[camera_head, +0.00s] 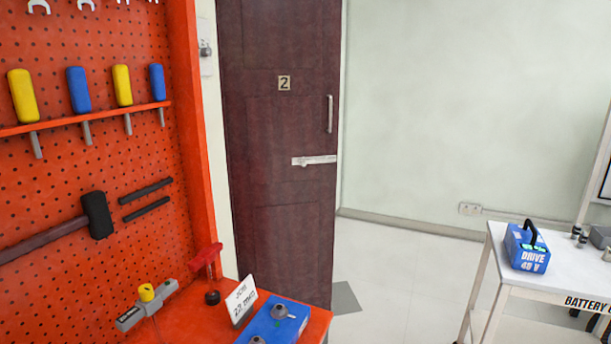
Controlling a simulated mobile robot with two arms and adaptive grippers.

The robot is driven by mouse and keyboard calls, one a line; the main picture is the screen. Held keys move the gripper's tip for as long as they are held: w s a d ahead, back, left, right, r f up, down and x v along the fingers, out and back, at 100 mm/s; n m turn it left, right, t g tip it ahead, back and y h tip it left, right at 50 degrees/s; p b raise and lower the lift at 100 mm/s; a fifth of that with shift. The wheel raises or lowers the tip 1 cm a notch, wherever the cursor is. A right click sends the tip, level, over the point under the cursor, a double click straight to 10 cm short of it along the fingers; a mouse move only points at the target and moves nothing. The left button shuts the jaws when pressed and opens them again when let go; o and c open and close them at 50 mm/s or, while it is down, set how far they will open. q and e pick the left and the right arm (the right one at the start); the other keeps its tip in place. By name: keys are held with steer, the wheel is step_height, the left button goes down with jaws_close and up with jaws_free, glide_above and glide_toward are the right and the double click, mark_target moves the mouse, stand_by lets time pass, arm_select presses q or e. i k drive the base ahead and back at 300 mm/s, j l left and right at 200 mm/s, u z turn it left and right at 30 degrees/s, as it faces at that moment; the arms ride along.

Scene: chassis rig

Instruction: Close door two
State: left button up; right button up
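Door two (280,130) is a dark maroon panelled door left of centre in the head view. A small plate with the number 2 (284,83) is on its upper part. A vertical pull handle (330,114) and a pale horizontal latch bar (314,160) sit near its right edge. That right edge appears free, with floor and pale wall seen beyond it, so the door looks swung open. How far it is open I cannot tell. The foot of the door is partly hidden by the red bench. Neither of my grippers is in view.
A red pegboard (150,150) with tools stands at the left, above a red bench (185,318) holding a blue box (275,325). A white table (500,260) with a blue battery (526,249) stands at the right. Floor (395,270) between them is clear.

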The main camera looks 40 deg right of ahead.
mark_target(281, 59)
steer(key=z, duration=1.05)
steer(key=i+l+u, duration=0.1)
steer(key=i+l, duration=0.4)
steer(key=l, duration=0.15)
steer(key=i+l+u, duration=0.15)
steer(key=l, duration=0.2)
steer(key=i+l, duration=1.1)
